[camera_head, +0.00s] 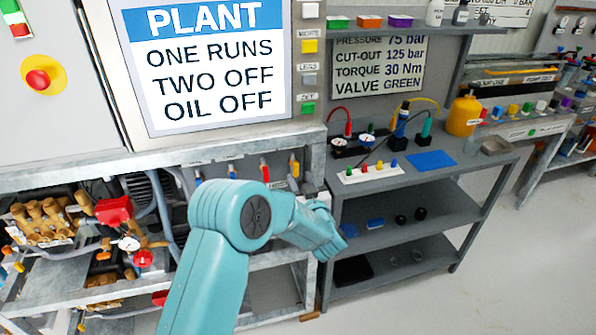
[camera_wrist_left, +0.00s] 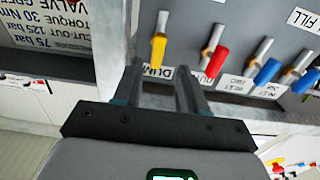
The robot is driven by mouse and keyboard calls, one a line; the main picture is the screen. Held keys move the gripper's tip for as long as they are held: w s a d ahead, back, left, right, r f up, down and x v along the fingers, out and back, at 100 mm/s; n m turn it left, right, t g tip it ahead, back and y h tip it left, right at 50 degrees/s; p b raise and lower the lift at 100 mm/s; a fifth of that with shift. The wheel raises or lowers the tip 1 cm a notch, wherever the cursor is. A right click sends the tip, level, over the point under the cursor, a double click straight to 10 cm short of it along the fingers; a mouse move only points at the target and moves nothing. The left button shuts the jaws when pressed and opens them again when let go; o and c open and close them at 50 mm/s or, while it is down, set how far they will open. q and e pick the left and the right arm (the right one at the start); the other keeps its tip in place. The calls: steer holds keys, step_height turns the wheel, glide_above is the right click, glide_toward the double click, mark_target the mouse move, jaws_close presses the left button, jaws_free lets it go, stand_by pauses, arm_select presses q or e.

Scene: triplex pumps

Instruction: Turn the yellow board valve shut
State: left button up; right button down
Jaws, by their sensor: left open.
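The yellow board valve (camera_wrist_left: 158,50) is a lever with a metal stem and a yellow handle on the grey board, above a label partly covered by my fingers. In the head view the yellow handle (camera_head: 295,164) is at the right end of a row of levers. My left gripper (camera_wrist_left: 158,78) is open and empty in the wrist view. Its fingertips are just short of the yellow handle, which lies roughly in line with the gap between them. I cannot tell whether they touch it. In the head view my arm hides most of the gripper. My right gripper is not in view.
A red lever (camera_wrist_left: 215,62) is close beside the yellow one, with blue levers (camera_wrist_left: 267,71) beyond. A metal frame post runs along the board's edge. A grey shelf bench (camera_head: 400,190) with hoses and an indicator strip stands to the right. The floor (camera_head: 490,250) beyond is clear.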

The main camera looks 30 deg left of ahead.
mark_target(296, 170)
arm_select(q)
steer(key=x, duration=0.3)
steer(key=shift+w+f, duration=0.1)
steer(key=shift+w, duration=0.25)
steer(key=shift+a, duration=0.25)
steer(key=shift+w, duration=0.1)
jaws_close()
